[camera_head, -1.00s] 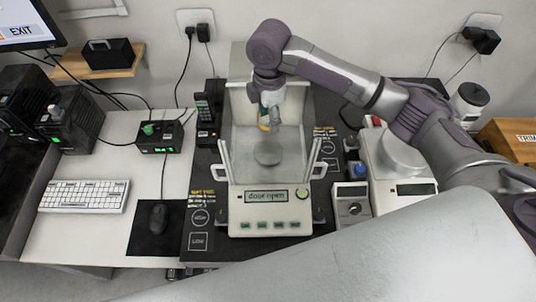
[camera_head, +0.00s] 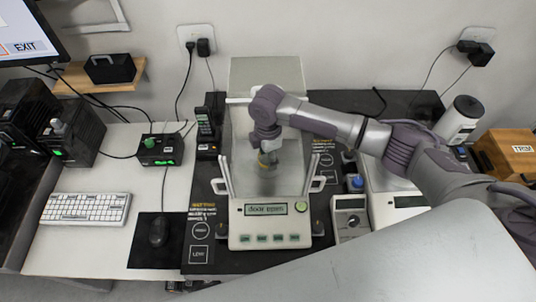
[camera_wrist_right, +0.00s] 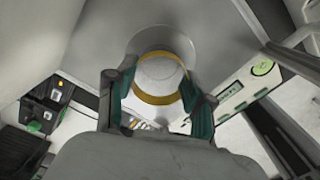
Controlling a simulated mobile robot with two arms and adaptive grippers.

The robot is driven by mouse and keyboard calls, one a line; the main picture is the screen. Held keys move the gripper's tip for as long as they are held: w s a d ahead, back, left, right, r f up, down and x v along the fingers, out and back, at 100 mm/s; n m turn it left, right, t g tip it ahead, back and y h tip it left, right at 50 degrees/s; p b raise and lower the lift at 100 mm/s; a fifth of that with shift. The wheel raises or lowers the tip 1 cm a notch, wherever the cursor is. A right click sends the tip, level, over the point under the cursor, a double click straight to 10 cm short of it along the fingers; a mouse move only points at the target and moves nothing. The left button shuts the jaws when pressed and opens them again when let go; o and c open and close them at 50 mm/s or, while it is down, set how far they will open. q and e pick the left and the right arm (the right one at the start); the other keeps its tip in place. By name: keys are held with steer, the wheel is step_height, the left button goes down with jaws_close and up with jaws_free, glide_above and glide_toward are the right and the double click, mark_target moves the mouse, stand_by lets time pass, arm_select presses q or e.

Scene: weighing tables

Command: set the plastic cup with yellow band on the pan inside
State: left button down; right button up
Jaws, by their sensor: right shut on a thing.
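The plastic cup with the yellow band (camera_wrist_right: 157,72) is held between the green-padded fingers of my right gripper (camera_wrist_right: 159,100) in the wrist view. In the head view the cup (camera_head: 268,160) shows small beneath my right gripper (camera_head: 267,146), inside the balance's weighing chamber. The round grey pan (camera_wrist_right: 150,38) shows behind and around the cup in the wrist view. The cup is over the pan or very close to it; I cannot tell whether they touch. The balance (camera_head: 240,241) display reads "door open". My left gripper is not in view.
Clear chamber walls and white door handles (camera_head: 318,184) stand close on both sides of my gripper. A small control box (camera_head: 350,222) and a second scale stand to the right. A keyboard (camera_head: 84,208) and mouse (camera_head: 158,232) lie to the left.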

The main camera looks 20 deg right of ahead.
steer(key=shift+f, duration=0.2)
steer(key=o, duration=0.9)
steer(key=shift+r, duration=0.15)
step_height(320, 180, up, 12)
steer(key=b, duration=0.3)
steer(key=shift+r, duration=0.1)
